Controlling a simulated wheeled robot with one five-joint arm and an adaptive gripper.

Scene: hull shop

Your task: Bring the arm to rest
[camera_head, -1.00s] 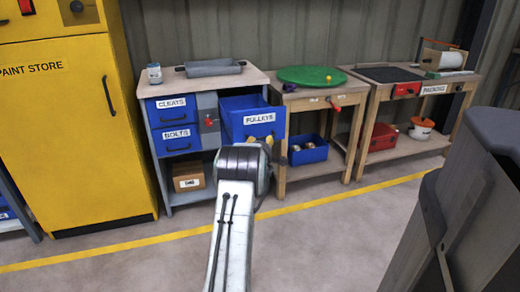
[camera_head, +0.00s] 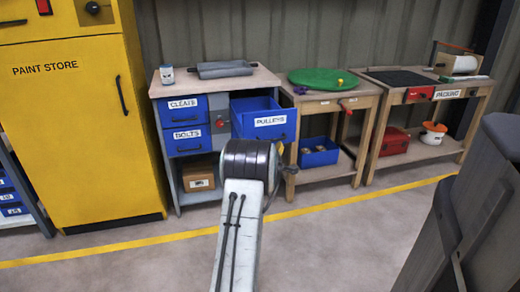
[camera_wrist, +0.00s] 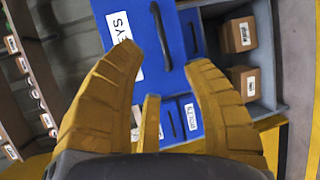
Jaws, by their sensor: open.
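My arm reaches forward from the bottom of the head view, and its end hides most of my gripper. In the wrist view my gripper (camera_wrist: 163,58) shows its yellow fingers spread apart with nothing held between them. The blue PULLEYS drawer (camera_head: 265,122) stands pulled out of the grey workbench cabinet (camera_head: 217,84). In the wrist view a blue drawer front (camera_wrist: 148,30) with a white label and a dark handle lies just beyond the fingertips. I cannot tell whether the fingers touch it.
The yellow paint store cabinet (camera_head: 75,115) stands at left. Wooden benches carry a green round mat (camera_head: 316,80) and a packing station (camera_head: 420,88). A blue bin (camera_head: 318,154) sits on a lower shelf. Grey floor with a yellow line (camera_head: 130,248) is clear in front.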

